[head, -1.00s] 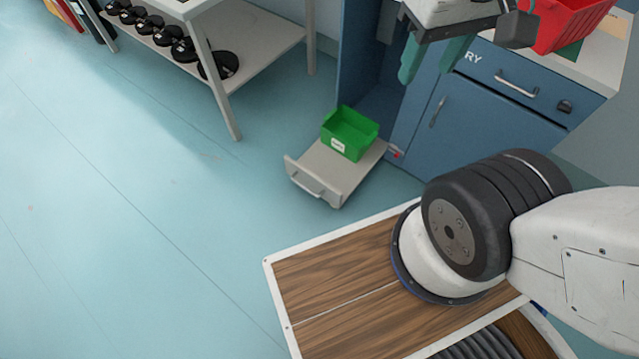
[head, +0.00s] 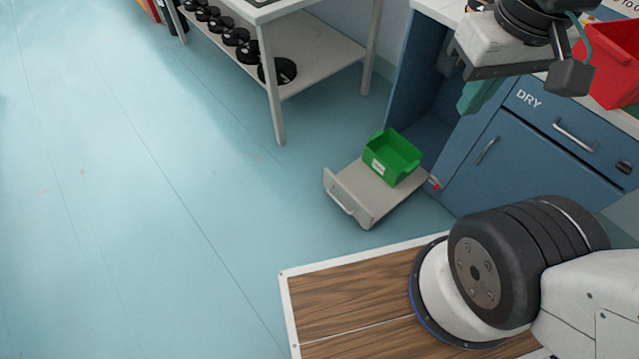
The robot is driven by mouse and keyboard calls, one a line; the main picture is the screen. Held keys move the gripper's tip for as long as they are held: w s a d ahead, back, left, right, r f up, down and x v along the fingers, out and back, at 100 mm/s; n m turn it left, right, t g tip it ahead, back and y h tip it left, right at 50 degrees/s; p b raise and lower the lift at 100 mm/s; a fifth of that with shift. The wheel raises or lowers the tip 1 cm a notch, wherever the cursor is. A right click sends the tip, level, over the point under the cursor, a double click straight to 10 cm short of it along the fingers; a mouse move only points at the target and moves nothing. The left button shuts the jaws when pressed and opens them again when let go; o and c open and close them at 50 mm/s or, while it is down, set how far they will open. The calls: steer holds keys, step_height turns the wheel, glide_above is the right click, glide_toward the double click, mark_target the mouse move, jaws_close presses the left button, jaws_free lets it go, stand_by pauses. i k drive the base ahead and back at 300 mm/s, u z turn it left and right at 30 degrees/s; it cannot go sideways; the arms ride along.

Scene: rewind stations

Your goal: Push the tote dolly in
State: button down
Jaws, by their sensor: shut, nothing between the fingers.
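The tote dolly (head: 365,203) is a low grey platform with an upright front panel and a bar handle, at the centre right of the head view. It sticks out onto the floor from an open blue cabinet bay (head: 428,140); its rear end is at the bay's mouth. A green tote (head: 391,165) with a white label sits on it. My gripper (head: 480,97), with teal fingers, is in the air at the upper right, in front of the cabinet and apart from the dolly. It is shut and empty.
A small red-tipped part (head: 435,184) is at the bay's right edge, close to the dolly. A blue "DRY" drawer and door (head: 530,150) stand to the right, with a red bin (head: 612,68) above. A shelf table (head: 325,80) holds black spools. Floor left of the dolly is clear.

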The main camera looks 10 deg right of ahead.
mark_target(362, 194)
steer(key=u, duration=0.95)
steer(key=i, duration=0.45)
steer(key=z, duration=0.8)
steer(key=i, duration=0.5)
